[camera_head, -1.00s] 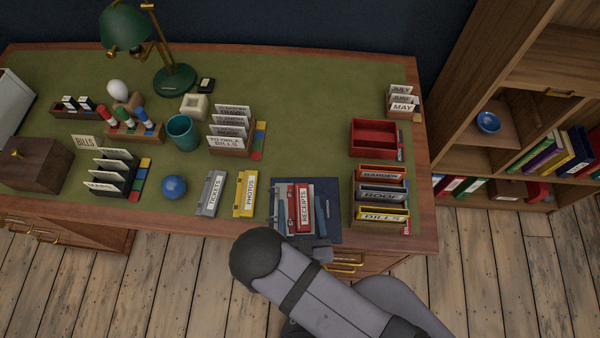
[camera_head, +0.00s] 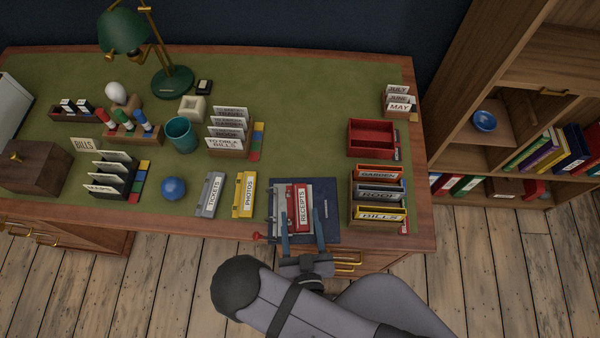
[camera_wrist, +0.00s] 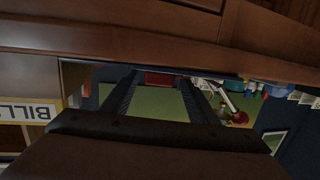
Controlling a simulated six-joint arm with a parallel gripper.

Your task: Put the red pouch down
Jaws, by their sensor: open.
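The red pouch (camera_head: 301,207), labelled RECEIPTS, lies on a dark blue board (camera_head: 327,207) at the front edge of the desk. A grey strip lies along its left side. My gripper (camera_head: 302,222) is at the front edge, its two fingers parted. In the head view one finger shows on each side of the pouch's near end; whether they touch it I cannot tell. In the wrist view the dark open fingers (camera_wrist: 158,100) have no object clearly between them. A red patch beyond them cannot be identified.
Close on the right stands a file rack (camera_head: 378,228) with GARDEN, ROOF and BILLS folders. A yellow PHOTOS folder (camera_head: 244,195) and a grey TICKETS folder (camera_head: 210,194) lie to the left.

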